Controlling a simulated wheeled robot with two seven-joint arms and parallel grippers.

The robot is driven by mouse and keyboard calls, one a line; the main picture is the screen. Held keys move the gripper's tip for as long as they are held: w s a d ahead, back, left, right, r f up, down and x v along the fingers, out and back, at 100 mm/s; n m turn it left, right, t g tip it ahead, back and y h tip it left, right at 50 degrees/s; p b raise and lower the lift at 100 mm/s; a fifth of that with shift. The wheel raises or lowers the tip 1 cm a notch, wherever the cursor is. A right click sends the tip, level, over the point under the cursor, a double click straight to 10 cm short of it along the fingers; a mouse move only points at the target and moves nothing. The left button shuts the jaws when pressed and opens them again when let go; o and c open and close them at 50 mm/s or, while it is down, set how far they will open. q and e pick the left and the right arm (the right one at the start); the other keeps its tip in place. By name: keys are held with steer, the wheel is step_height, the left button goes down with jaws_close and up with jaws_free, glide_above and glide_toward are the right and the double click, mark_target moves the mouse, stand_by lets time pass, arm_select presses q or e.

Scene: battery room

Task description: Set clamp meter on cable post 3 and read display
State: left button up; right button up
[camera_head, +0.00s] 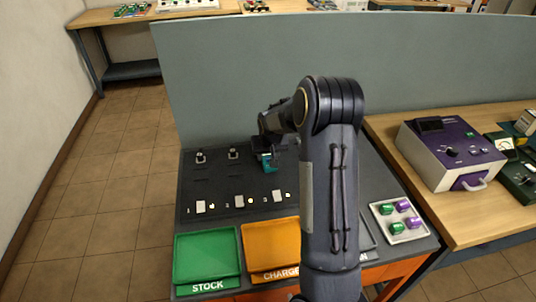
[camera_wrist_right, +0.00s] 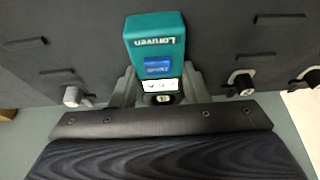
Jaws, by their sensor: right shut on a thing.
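My right gripper (camera_head: 267,146) reaches over the dark panel (camera_head: 190,185) and is shut on the teal clamp meter (camera_head: 268,163). In the right wrist view the meter (camera_wrist_right: 156,35) appears upside down between the fingers, with a small blue display (camera_wrist_right: 158,66) whose text is too small to read. A dark round part shows at its near end; I cannot tell whether it is a post inside the clamp. Two cable posts, one (camera_head: 201,157) at the left and another (camera_head: 233,154) beside it, stand clear of the meter. Post 3 is not clearly visible. My left gripper is out of view.
Below the panel are a green STOCK tray (camera_head: 207,258) and an orange tray (camera_head: 270,247). A white tray (camera_head: 402,233) with green and purple pieces lies right of my arm. A purple-fronted device (camera_head: 452,153) stands on the wooden table. A grey partition (camera_head: 230,70) rises behind the panel.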

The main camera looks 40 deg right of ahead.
steer(key=o, duration=0.9)
steer(key=shift+c, duration=0.2)
steer(key=p+v, duration=0.5)
steer(key=v, duration=0.6)
steer(key=shift+p, duration=0.3)
